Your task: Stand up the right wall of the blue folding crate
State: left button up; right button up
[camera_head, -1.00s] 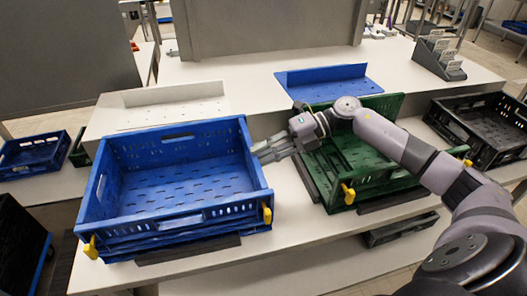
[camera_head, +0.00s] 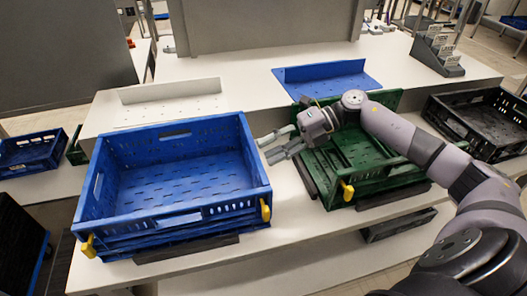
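The blue folding crate (camera_head: 160,243) stands at the left on the white table. Its right wall (camera_head: 256,160) is upright, in line with the raised back wall (camera_head: 145,143) and left wall (camera_head: 90,195). The front wall is low, with yellow latches (camera_head: 89,246) at its corners. My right gripper (camera_head: 269,147) is just right of the crate's right wall, apart from it. Its two fingers are spread and hold nothing. My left gripper is out of view.
A green crate (camera_head: 375,186) stands right of the blue one, partly under my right arm. A black crate (camera_head: 484,147) is at the far right. Behind them are a white panel (camera_head: 168,91), a blue panel (camera_head: 318,70) and a grey rack (camera_head: 436,58).

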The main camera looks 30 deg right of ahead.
jog(key=v, duration=0.9)
jog(key=shift+d, duration=0.15)
dwell(0.4)
